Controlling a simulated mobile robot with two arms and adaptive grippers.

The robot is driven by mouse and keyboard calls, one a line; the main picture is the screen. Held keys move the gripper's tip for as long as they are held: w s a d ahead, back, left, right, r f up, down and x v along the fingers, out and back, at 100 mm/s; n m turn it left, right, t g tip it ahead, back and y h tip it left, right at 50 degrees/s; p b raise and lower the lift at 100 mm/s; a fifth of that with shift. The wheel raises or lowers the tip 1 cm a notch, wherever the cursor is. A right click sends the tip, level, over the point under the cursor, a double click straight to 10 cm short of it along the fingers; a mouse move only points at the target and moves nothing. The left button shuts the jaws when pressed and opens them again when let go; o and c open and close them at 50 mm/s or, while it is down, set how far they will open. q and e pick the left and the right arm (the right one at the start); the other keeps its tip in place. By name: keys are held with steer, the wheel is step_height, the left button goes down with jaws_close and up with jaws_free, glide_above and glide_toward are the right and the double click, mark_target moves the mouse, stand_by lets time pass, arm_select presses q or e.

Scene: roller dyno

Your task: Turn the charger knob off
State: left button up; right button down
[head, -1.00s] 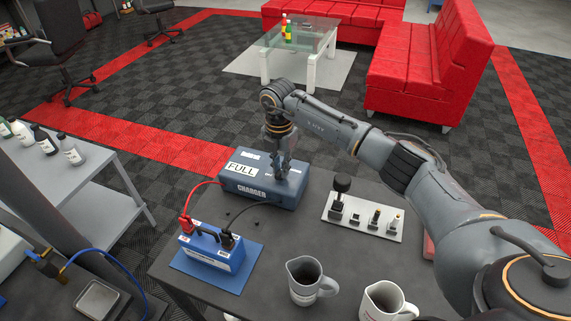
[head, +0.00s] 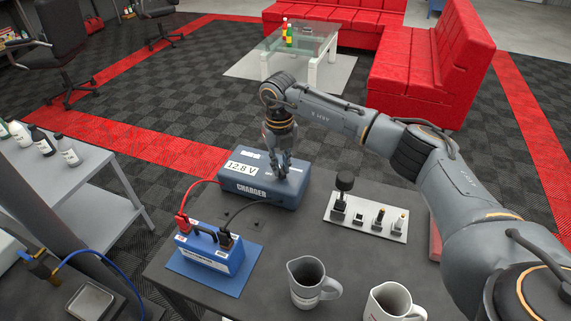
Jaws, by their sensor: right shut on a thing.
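The blue charger (head: 240,185) stands at the back left of the dark table, with a white display reading "12.8 V" on its top. My right gripper (head: 281,177) points down at the right part of the charger's top and is shut there. The knob is hidden by the fingers, so its setting cannot be seen. A red and a black cable run to a blue battery (head: 211,251) on a blue mat, with a red clamp and a black clamp on it. My left gripper is not in view.
A white board (head: 366,219) with a black-knobbed lever and several switches lies right of the charger. Two mugs, one grey (head: 309,284) and one white (head: 392,303), stand at the table's front. A grey side table (head: 98,185) with bottles is at left.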

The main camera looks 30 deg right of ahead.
steer(key=n+b, duration=0.1)
steer(key=n, duration=0.4)
steer(key=shift+w+d+r, duration=0.1)
steer(key=shift+r+n+b, duration=0.1)
steer(key=shift+n+b, duration=0.5)
steer(key=shift+n, duration=1.5)
steer(key=c, duration=1.5)
jaws_free()
steer(key=shift+d, duration=0.1)
steer(key=shift+o, duration=0.8)
steer(key=shift+r, duration=0.1)
step_height(320, 180, up, 12)
steer(key=shift+d, duration=0.15)
